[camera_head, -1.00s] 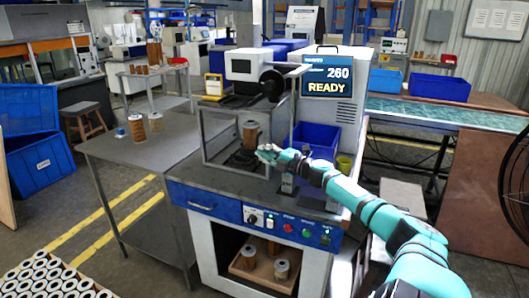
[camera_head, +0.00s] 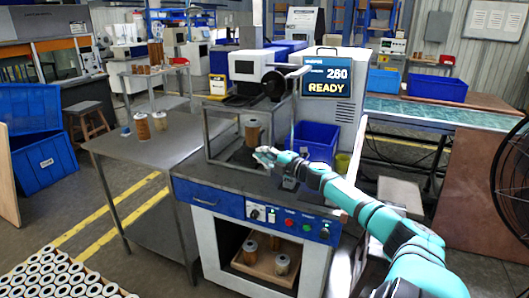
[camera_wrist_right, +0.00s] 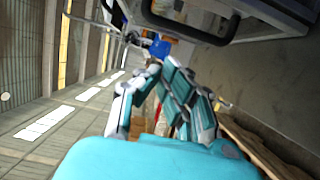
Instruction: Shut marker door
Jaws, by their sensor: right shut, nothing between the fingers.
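The marker (camera_head: 340,112) is a pale machine on a blue-fronted bench, with a screen reading "260 READY". A thin grey metal door frame (camera_head: 207,133) stands around its work space. A brown filter cartridge (camera_head: 252,131) stands upright inside, under the dark marking head. My right gripper (camera_head: 260,155) is in front of and below the cartridge, by the frame's lower right part. It is shut and empty; I cannot tell whether it touches the frame. In the right wrist view its fingers (camera_wrist_right: 153,72) come together. My left gripper is not in view.
A blue bin (camera_head: 316,141) stands on the bench right of the gripper. A grey side table (camera_head: 140,152) with cartridges stands left. An open shelf below holds a cartridge tray (camera_head: 265,266).

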